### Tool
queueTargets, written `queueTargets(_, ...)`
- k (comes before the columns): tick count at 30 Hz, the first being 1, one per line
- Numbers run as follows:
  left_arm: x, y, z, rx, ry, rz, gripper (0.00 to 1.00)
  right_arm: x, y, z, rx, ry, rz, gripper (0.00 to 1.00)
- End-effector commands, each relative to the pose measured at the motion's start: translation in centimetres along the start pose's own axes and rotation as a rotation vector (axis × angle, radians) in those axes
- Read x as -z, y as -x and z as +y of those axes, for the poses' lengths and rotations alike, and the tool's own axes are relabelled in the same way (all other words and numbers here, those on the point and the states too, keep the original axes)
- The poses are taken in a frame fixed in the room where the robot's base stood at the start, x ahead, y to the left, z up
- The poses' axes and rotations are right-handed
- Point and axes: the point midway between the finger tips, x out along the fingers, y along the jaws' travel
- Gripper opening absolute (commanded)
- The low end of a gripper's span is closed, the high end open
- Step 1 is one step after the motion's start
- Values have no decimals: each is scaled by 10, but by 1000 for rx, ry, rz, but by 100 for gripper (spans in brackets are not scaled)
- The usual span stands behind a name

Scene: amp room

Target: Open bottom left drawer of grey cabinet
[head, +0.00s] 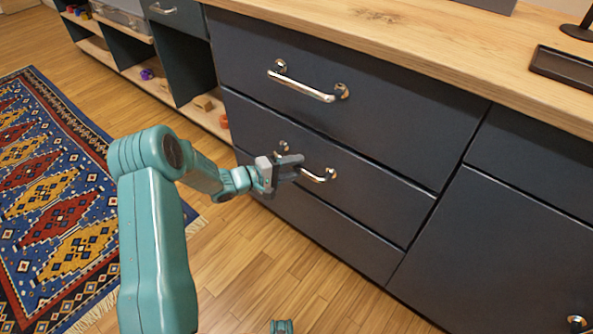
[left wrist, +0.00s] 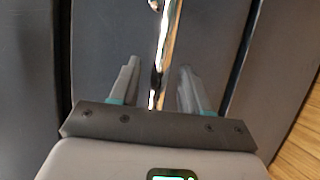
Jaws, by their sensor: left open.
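The dark grey cabinet (head: 440,100) has a left column of drawers, all shut. The bottom left drawer (head: 345,240) is the lowest front, just above the floor; no handle of it shows, and my arm covers part of its left end. The middle drawer (head: 380,195) has a shiny bar handle (head: 320,176), partly hidden by my gripper. My left gripper (head: 290,167) is open at this handle. In the left wrist view, a chrome handle (left wrist: 167,45) runs between the two spread fingers (left wrist: 158,90), with no clear contact.
The top drawer (head: 350,75) has its own bar handle (head: 305,87) above my gripper. A wooden worktop (head: 440,35) covers the cabinet. An open shelf unit (head: 140,50) stands at the upper left. A patterned rug (head: 50,190) lies on the left; bare wooden floor (head: 270,265) lies before the drawers.

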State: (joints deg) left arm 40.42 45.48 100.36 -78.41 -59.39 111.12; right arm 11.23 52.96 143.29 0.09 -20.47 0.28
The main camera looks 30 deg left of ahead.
Motion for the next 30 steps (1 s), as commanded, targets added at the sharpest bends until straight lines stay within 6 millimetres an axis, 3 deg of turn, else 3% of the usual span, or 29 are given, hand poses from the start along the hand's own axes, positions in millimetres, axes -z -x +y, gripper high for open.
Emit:
queueTargets(4,0,-11,0,0,0,0,46,1,-4,2,0,-3,3,43)
queueTargets(12,0,-13,0,0,1,1,46,1,-3,2,0,-3,3,43)
queueTargets(13,0,-13,0,0,1,1,43,1,-3,2,0,-3,3,43)
queueTargets(17,0,-13,0,0,0,1,1,1,-3,2,0,-3,3,43)
queueTargets(30,-2,-8,1,1,0,1,0,0,1,0,0,0,0,43)
